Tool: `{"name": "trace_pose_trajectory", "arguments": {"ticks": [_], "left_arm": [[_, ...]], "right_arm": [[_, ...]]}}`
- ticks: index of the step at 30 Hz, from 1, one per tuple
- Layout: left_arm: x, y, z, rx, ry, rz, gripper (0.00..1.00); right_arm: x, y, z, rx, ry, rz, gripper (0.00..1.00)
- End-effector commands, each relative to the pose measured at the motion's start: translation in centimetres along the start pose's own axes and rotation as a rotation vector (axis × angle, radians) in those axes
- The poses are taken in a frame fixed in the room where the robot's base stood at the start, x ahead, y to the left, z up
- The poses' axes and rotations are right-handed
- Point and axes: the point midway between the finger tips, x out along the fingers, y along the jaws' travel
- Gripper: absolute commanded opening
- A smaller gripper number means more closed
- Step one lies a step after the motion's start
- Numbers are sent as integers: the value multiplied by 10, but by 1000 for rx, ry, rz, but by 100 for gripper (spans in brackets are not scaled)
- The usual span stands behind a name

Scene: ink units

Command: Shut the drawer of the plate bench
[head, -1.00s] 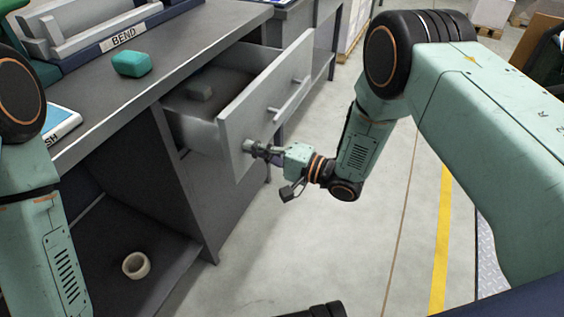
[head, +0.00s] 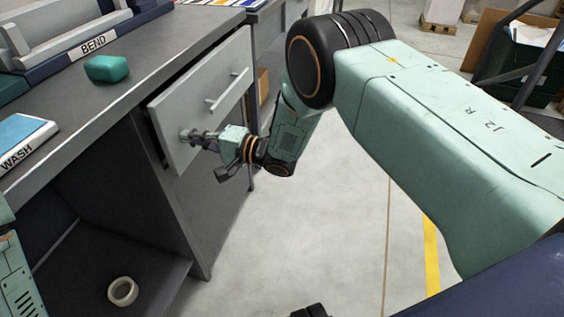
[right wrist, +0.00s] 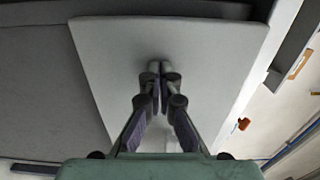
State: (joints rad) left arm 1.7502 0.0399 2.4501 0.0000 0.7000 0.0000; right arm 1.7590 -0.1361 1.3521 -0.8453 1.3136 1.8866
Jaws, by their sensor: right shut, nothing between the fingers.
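The plate bench (head: 95,105) fills the left of the head view. Its grey drawer front (head: 185,105), with a bar handle (head: 228,90), sits close under the bench top; a thin dark gap shows along its top edge, and I cannot tell if it is fully flush. My right gripper (head: 188,136) is shut and empty, its fingertips at the lower left part of the drawer front, left of the handle. In the right wrist view the shut fingertips (right wrist: 160,68) point straight at the pale front panel (right wrist: 105,65) and seem to touch it. My left gripper is out of view.
A teal block (head: 107,69) and a WASH tray (head: 25,138) lie on the bench top, near the BEND sign (head: 93,44). A pale ring (head: 122,291) lies on the lower shelf.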

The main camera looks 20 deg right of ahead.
Motion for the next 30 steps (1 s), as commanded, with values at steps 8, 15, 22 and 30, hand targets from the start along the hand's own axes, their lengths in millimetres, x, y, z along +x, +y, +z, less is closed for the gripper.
{"name": "trace_pose_trajectory", "arguments": {"ticks": [8, 15, 22, 30], "left_arm": [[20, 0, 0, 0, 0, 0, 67], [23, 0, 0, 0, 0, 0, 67], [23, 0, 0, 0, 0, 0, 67], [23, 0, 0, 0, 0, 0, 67]], "right_arm": [[42, 2, 0, 0, -1, -1, 0], [56, 1, 1, 1, 1, 1, 0], [59, 0, 2, 0, 1, 0, 0], [59, -2, 2, -2, -1, -2, 0]]}}
